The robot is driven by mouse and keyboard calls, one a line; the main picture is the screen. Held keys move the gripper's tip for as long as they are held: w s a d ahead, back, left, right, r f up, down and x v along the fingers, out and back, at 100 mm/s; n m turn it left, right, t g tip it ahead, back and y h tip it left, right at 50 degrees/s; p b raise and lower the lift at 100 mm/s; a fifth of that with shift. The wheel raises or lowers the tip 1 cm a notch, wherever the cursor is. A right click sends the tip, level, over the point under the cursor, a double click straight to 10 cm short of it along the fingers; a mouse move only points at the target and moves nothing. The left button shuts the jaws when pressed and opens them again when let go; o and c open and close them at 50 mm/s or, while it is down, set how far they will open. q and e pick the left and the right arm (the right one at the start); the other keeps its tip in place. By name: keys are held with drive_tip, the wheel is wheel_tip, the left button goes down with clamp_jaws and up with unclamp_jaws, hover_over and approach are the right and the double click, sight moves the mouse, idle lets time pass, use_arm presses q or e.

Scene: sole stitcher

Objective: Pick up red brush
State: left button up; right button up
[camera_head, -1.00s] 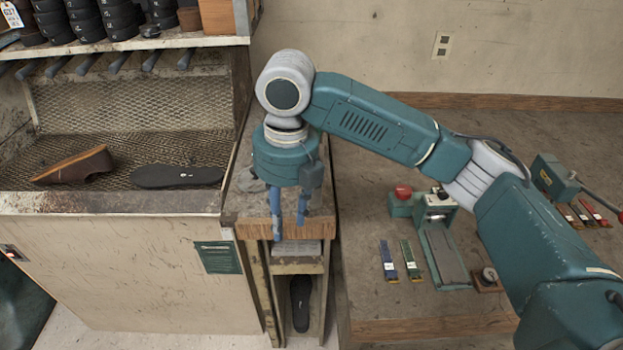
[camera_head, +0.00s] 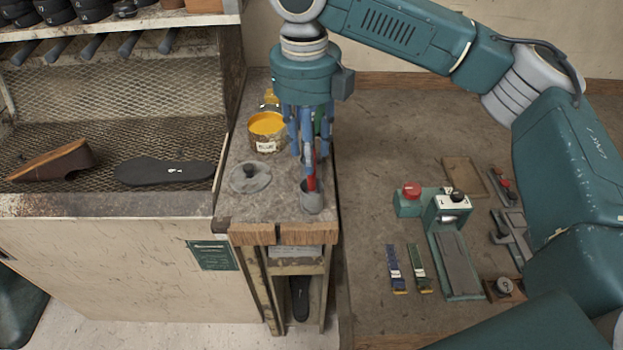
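The red brush (camera_head: 312,180) stands upright in a small grey cup (camera_head: 312,200) near the front of the narrow worn counter. My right gripper (camera_head: 306,165) points down just above the cup, with its blue fingers apart, close to the brush's upper part. The fingers partly hide the brush, and I cannot tell whether they touch it. My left gripper is not in view.
A tin of yellow glue or paint (camera_head: 266,130) and a round grey lid (camera_head: 250,177) are on the counter left of the gripper. A green press-like device (camera_head: 455,250) stands on the right table. A shoe (camera_head: 55,163) and a black sole (camera_head: 165,172) lie on the mesh.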

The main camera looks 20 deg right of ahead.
sight(312, 189)
wheel_tip(312, 189, down, 2)
drive_tip(key=shift+d, duration=0.1)
drive_tip(key=f, duration=0.1)
drive_tip(key=f+p, duration=0.1)
drive_tip(key=f, duration=0.3)
drive_tip(key=shift+w+d+p, duration=0.1)
drive_tip(key=shift+d+p, duration=0.15)
drive_tip(key=shift+p, duration=0.1)
drive_tip(key=shift+f, duration=0.2)
drive_tip(key=shift+c, duration=0.7)
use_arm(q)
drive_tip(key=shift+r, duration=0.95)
use_arm(e)
clamp_jaws()
